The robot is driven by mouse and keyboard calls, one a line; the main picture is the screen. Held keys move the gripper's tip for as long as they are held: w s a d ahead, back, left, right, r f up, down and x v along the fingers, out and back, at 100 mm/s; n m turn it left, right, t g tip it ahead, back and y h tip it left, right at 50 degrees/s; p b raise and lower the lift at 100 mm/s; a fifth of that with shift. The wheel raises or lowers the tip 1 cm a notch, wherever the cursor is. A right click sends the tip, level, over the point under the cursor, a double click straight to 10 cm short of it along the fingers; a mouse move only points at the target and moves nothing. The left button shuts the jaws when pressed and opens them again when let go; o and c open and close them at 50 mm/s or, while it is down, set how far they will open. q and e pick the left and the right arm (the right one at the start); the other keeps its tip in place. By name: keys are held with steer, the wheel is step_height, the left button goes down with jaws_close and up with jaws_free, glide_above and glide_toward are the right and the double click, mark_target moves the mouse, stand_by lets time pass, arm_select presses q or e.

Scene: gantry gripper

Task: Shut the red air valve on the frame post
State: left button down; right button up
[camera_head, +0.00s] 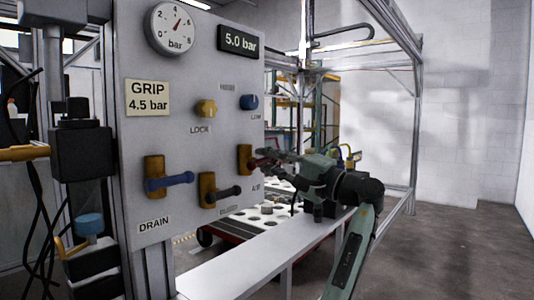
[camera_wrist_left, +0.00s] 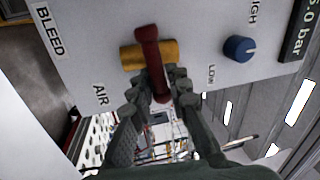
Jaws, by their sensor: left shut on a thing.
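The AIR valve has a brass body (camera_head: 244,159) upright on the grey panel, low at its right edge. Its red handle (camera_head: 259,163) points right, across the body, partly hidden by my fingers. In the left wrist view the red handle (camera_wrist_left: 149,45) also lies crosswise over the brass body (camera_wrist_left: 130,56). My left gripper (camera_head: 264,163) is at the handle's free end; it also shows in the left wrist view (camera_wrist_left: 158,92), with the fingers on both sides of the red handle, shut on it. My right gripper is in neither view.
On the panel (camera_head: 195,90) sit the blue DRAIN handle (camera_head: 170,182), the black BLEED handle (camera_head: 226,193), the yellow LOCK knob (camera_head: 206,108), a blue knob (camera_head: 249,102), a gauge (camera_head: 171,28) and a display (camera_head: 240,41) reading 5.0 bar. A pale ledge (camera_head: 245,262) runs below.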

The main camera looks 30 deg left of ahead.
arm_select(q)
steer(key=shift+f+m+t, duration=0.1)
steer(key=shift+m+t, duration=0.3)
steer(key=shift+m, duration=0.3)
steer(key=c, duration=1.6)
jaws_free()
steer(key=shift+o, duration=0.2)
steer(key=v, duration=0.8)
steer(key=shift+d, duration=0.1)
